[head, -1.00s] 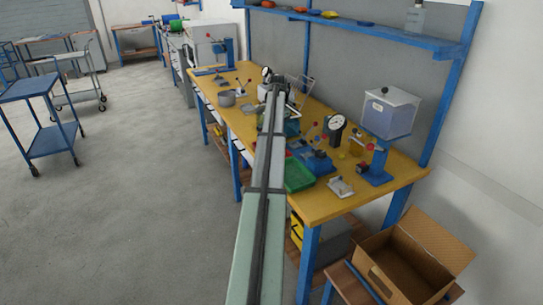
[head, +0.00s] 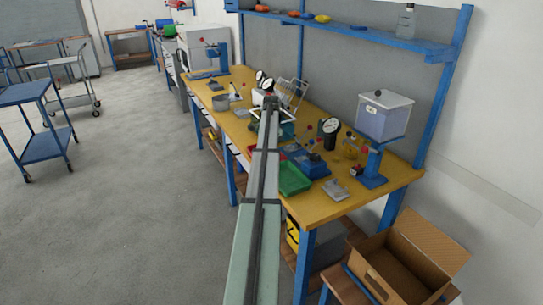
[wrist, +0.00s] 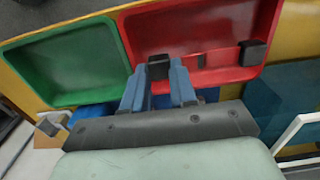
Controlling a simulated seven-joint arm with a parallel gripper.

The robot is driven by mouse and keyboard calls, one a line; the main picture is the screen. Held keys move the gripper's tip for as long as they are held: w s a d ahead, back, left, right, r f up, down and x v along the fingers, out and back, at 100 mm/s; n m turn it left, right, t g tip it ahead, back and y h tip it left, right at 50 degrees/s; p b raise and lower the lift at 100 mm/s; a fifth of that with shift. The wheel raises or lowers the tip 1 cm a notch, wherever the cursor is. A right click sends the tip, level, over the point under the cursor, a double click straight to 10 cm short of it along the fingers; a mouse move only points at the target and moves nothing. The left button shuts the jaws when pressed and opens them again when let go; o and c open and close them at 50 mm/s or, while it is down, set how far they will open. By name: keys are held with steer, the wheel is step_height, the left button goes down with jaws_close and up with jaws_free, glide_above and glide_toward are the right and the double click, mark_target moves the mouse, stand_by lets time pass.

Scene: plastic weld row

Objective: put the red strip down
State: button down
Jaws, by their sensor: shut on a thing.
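My gripper (wrist: 158,88) shows in the wrist view with its blue fingers over the near edge of the red tray (wrist: 215,25). Beside the right finger, a reddish band (wrist: 215,58) runs along the tray to a second dark block (wrist: 253,53). In the head view my arm reaches over the yellow bench (head: 318,212), and its own links hide the fingertips.
A green tray (wrist: 65,60) adjoins the red one on the left; it also shows in the head view (head: 294,178). A wire-frame stand (head: 292,93), a dial gauge (head: 330,126) and a blue press (head: 372,165) stand nearby. An open carton (head: 405,265) is at lower right.

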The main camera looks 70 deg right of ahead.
steer(key=shift+f, duration=1.7)
steer(key=shift+f, duration=0.4)
steer(key=c, duration=1.2)
jaws_free()
step_height(320, 180, up, 13)
steer(key=shift+f, duration=0.1)
